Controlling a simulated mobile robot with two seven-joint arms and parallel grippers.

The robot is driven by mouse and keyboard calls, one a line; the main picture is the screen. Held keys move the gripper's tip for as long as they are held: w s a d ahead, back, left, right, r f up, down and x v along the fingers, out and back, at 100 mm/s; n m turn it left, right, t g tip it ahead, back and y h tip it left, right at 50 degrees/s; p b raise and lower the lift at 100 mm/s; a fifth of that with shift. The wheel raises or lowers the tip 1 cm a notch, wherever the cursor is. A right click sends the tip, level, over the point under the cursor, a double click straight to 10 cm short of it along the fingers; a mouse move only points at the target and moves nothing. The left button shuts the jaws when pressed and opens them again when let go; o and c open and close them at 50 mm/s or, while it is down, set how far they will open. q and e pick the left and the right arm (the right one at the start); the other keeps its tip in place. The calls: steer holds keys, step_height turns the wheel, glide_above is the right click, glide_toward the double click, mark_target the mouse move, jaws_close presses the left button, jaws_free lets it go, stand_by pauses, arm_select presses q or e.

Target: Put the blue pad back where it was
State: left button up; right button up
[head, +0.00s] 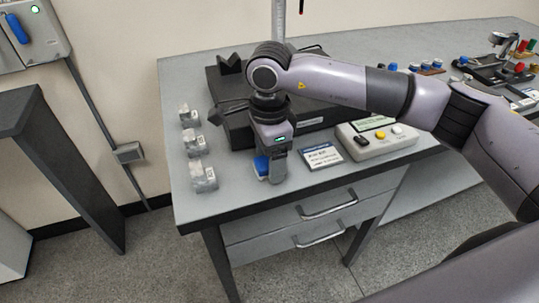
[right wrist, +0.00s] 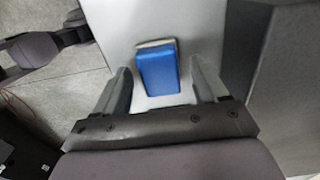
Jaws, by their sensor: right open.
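The blue pad (head: 261,165) lies on the grey table top near its front edge, left of a small printed card. In the right wrist view the blue pad (right wrist: 158,72) has a pale strip along its far edge and sits between the two fingers. My right gripper (head: 270,172) points down over the pad and partly hides it in the head view. In the right wrist view the right gripper (right wrist: 162,92) is open, with a gap between each finger and the pad. My left gripper is not in view.
Several small metal blocks (head: 203,178) stand along the table's left side. A printed card (head: 321,157) and a button box (head: 378,138) lie to the right of the gripper. A dark plate (head: 222,95) is behind my arm. Drawers (head: 305,215) are below the table top.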

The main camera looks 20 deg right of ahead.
step_height(320, 180, up, 12)
stand_by(0.4)
stand_by(0.3)
